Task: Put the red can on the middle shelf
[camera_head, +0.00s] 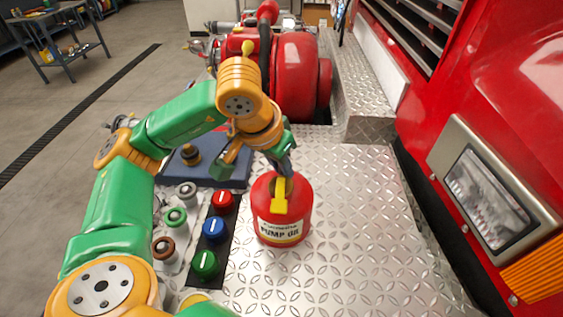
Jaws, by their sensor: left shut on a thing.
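The red can (267,216) has a yellow top piece and a pale label whose lower line reads "PUMP OIL". It stands upright on, or just above, the metal diamond-plate bumper; I cannot tell which. My left gripper (284,168) reaches down over the can from above and is shut on its top. The gripper partly hides the can's upper part. My right gripper is not in view. No shelf shows clearly in this view.
A panel with red, blue and green knobs (213,229) lies left of the can. A blue base (232,179) and a large red pump (297,80) are behind it. The red truck body (450,90) with a headlight (486,196) bounds the right. Diamond plate (350,230) right of the can is clear.

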